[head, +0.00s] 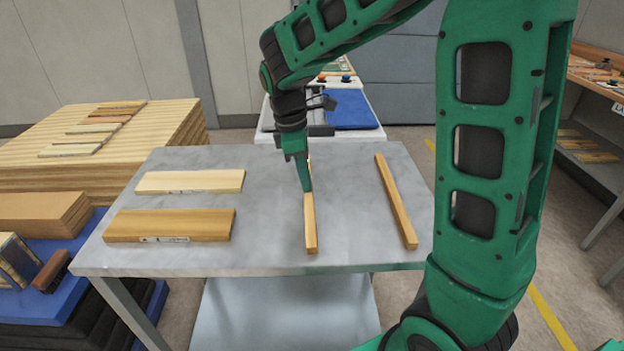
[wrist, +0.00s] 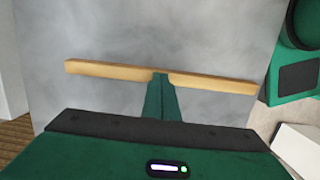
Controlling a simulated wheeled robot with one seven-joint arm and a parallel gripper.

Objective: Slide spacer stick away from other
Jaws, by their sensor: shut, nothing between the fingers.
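Two thin wooden spacer sticks lie apart on the grey table (head: 270,168). The middle stick (head: 311,228) runs front to back near the table's centre. The right stick (head: 396,200) lies slightly slanted near the right edge. My gripper (head: 306,188) is shut and points down at the middle stick, its tip at or just beside it; I cannot tell whether it touches. In the wrist view the closed fingers (wrist: 161,80) meet the long side of one stick (wrist: 210,81), near its middle, and hide a small part of it.
Two wider boards lie on the table's left, a pale one (head: 190,181) behind a browner one (head: 170,225). Bare tabletop lies between the sticks. Stacked planks (head: 100,165) stand at the left, and a machine with a blue panel (head: 352,110) stands behind the table.

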